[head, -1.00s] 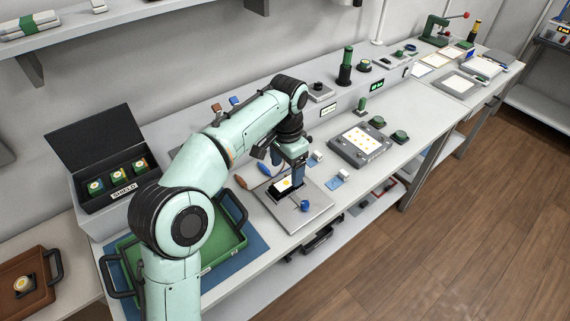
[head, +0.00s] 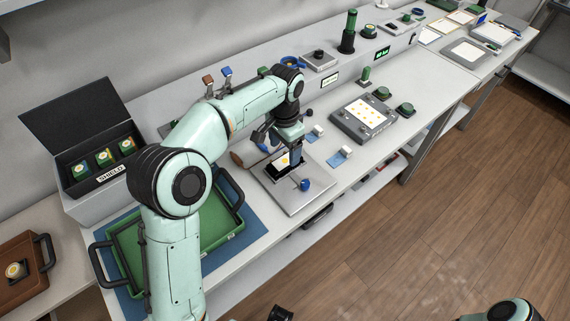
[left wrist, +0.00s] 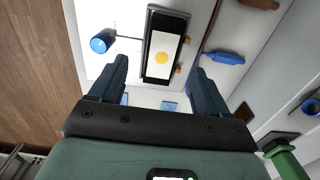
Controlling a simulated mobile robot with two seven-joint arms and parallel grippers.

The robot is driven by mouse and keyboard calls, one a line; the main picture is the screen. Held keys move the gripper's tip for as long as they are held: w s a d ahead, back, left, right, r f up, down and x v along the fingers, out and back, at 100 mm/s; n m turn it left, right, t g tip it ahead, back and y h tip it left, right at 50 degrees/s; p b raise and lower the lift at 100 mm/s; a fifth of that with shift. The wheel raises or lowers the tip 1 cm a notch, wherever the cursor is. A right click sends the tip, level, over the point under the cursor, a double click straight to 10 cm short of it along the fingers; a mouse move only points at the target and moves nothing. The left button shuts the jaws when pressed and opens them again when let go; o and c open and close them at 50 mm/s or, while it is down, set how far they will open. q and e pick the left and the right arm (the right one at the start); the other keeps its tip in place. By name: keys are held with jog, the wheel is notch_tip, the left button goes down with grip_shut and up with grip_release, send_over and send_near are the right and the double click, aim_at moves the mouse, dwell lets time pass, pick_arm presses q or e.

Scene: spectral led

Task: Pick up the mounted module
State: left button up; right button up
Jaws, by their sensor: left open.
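The mounted module (left wrist: 162,56), a white rectangle with a yellow dot, sits in a black holder on a grey base plate (head: 303,199). It also shows in the head view (head: 282,161), partly hidden by my gripper. A lever with a blue knob (left wrist: 100,43) stands on the plate beside it. My left gripper (left wrist: 159,66) is open, its fingers pointing at the plate. In the wrist view the module lies between and slightly beyond the fingertips, with gaps on both sides. In the head view my left gripper (head: 288,145) is right over the module.
A green tray (head: 236,222) on a blue mat stands left of the plate. Behind it is an open black box (head: 100,175) labelled SHIELD. A grey panel with a white dotted face (head: 362,114) and small white-and-blue parts (head: 338,158) lie to the right.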

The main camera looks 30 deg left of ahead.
aim_at(285, 160)
pick_arm(q)
jog(key=f, duration=0.5)
jog(key=shift+w+b, duration=0.2)
jog(key=shift+b, duration=0.1)
jog(key=c, duration=1.3)
jog(key=shift+r, duration=0.2)
